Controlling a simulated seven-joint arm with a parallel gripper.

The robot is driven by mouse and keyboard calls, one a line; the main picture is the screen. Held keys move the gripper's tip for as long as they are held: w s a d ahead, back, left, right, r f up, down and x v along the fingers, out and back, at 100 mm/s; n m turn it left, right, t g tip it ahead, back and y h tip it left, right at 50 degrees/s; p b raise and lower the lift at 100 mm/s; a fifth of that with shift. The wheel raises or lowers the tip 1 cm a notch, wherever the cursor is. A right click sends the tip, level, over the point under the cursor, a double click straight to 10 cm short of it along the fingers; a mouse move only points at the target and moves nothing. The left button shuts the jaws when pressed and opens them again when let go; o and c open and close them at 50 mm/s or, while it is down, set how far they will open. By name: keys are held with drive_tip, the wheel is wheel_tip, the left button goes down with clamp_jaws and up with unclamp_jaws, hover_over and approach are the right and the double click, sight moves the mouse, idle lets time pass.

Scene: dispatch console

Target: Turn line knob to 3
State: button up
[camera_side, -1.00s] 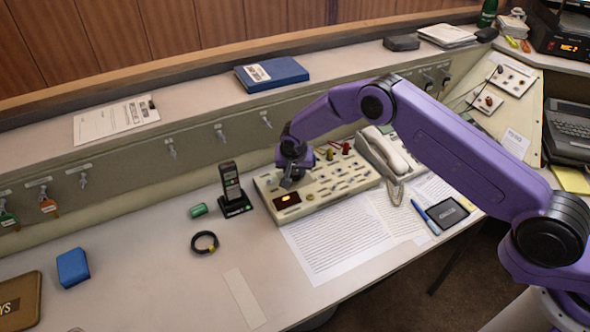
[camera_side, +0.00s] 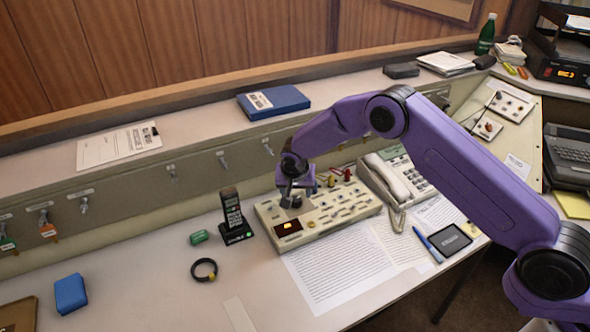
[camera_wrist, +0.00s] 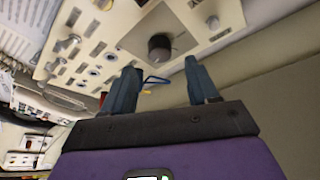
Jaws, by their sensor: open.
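The console box (camera_side: 335,208) is cream, with rows of keys and a lit orange display (camera_side: 288,226) at its left end. A dark round knob (camera_side: 296,202) stands on its left part, just below my gripper (camera_side: 298,189). In the wrist view the knob (camera_wrist: 159,47) sits on a pale square plate, beyond and between the two fingers of my gripper (camera_wrist: 161,70). The fingers are open and empty, with a gap to the knob. The knob's markings are too small to read, so I cannot tell its setting.
Printed sheets (camera_side: 335,265) lie in front.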

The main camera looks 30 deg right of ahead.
drive_tip(key=v, duration=1.3)
drive_tip(key=s+d+r+n+g+y, duration=0.1)
drive_tip(key=s+r+n, duration=0.3)
drive_tip(key=s, duration=0.3)
drive_tip(key=s+d+r+n+y, duration=0.1)
drive_tip(key=s+r+n, duration=0.35)
drive_tip(key=s, duration=0.25)
drive_tip(key=s+d+n+g, duration=0.1)
drive_tip(key=s+d+n, duration=0.4)
drive_tip(key=s, duration=0.8)
drive_tip(key=s+d+n+g, duration=0.1)
drive_tip(key=s+d+n, duration=0.4)
drive_tip(key=s+d, duration=0.6)
drive_tip(key=shift+s+d+g+y, duration=0.2)
drive_tip(key=shift+s+g+y, duration=0.2)
drive_tip(key=shift+s, duration=0.65)
